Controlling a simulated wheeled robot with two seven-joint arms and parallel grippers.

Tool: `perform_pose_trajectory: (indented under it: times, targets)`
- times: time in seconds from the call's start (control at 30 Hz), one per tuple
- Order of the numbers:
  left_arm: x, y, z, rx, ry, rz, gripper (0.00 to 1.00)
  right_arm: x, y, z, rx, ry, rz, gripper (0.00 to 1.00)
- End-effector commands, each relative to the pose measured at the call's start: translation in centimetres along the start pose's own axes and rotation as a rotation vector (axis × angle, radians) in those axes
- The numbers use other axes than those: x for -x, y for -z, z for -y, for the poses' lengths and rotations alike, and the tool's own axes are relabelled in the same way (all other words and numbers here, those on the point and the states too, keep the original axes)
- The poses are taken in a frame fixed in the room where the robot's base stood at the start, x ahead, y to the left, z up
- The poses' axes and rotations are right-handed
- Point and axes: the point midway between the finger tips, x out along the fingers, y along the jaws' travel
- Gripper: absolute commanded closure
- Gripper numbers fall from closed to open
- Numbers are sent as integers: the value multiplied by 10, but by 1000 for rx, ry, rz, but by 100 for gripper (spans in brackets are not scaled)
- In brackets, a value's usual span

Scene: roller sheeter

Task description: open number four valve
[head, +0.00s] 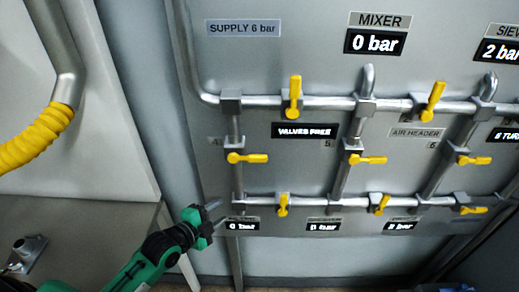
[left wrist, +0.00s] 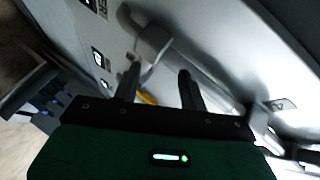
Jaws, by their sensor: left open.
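The number four valve (head: 247,157) is on the left vertical pipe of the panel, beside a small "4" label (head: 214,140). Its yellow handle lies level and points right, across the upright pipe. My left gripper (head: 216,214) is open and empty, below and left of this valve, near the lower left pipe corner. In the left wrist view my open fingers (left wrist: 158,80) stand in front of a grey pipe fitting (left wrist: 153,42). A bit of yellow (left wrist: 148,98) shows between the fingers; I cannot tell which handle it is. My right gripper is not in view.
The grey panel carries several other yellow-handled valves, including number five (head: 367,159) and number six (head: 472,160). A lower pipe (head: 325,204) runs close to my left gripper. A yellow hose (head: 35,140) hangs at the left. A "VALVES FREE" display (head: 306,131) is lit.

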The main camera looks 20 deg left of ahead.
Motion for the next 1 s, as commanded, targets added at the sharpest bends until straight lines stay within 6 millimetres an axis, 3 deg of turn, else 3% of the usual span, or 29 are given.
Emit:
perform_pose_trajectory:
  times: [0.03, 0.1, 0.2, 0.3, 0.43, 0.57, 1.0]
  targets:
    - [13, 26, 37, -94, 56, -59, 57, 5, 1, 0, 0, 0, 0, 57]
    - [30, 56, 73, -208, 123, -123, 57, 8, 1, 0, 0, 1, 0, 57]
    - [51, 90, 107, -333, 200, -190, 57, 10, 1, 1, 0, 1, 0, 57]
    - [64, 110, 124, -405, 245, -226, 57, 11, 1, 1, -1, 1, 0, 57]
    - [68, 118, 132, -436, 266, -241, 57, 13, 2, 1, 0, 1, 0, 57]
    - [58, 121, 136, -433, 268, -239, 57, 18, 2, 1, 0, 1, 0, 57]
    - [-14, 144, 153, -430, 266, -240, 57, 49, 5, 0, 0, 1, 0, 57]
